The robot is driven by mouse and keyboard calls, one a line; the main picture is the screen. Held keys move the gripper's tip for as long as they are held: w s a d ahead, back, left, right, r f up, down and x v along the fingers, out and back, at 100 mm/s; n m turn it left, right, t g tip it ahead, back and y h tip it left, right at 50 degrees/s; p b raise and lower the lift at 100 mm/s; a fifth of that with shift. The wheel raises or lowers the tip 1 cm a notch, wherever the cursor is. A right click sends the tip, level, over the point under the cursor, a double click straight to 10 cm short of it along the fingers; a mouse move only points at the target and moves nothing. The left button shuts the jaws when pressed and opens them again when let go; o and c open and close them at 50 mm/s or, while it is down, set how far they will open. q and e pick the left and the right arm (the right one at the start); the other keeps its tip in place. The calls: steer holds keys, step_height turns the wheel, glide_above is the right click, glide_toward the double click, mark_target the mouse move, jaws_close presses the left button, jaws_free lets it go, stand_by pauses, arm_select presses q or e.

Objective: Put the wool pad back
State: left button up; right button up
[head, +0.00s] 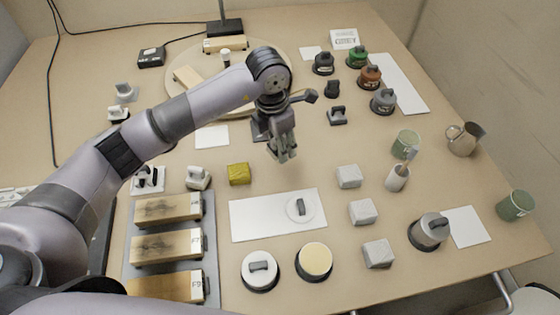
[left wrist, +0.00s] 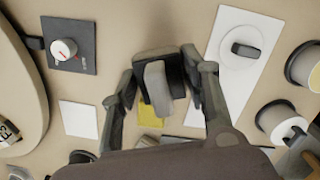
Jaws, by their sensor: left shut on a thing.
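My left gripper (head: 283,148) hangs over the middle of the bench. In the left wrist view my left gripper (left wrist: 165,90) is shut on a small dark block with a pale grey grip (left wrist: 157,85), held above the bench. I cannot tell for certain whether this held piece is the wool pad. A white round pad with a dark handle (head: 300,209) lies on the white board (head: 257,222); the pad also shows in the left wrist view (left wrist: 240,46).
Three wooden blocks lie on a grey tray (head: 213,290) at front left. Several pale blocks, including one (head: 349,177), stand right of the board. A dark plate with a white knob (left wrist: 68,48) and a round wooden board (left wrist: 20,90) lie nearby. A white square (head: 212,137) is bare.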

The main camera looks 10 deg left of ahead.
mark_target(281, 170)
arm_select(q)
step_height(281, 170, down, 8)
steer(key=shift+f, duration=0.1)
stand_by(0.4)
steer(key=shift+f, duration=0.2)
steer(key=o, duration=1.1)
steer(key=shift+r, duration=0.1)
steer(key=shift+o, duration=0.2)
steer(key=r, duration=0.8)
steer(key=s+a+r, duration=0.1)
steer(key=r, duration=0.3)
steer(key=shift+r+b, duration=0.15)
steer(key=shift+b, duration=0.2)
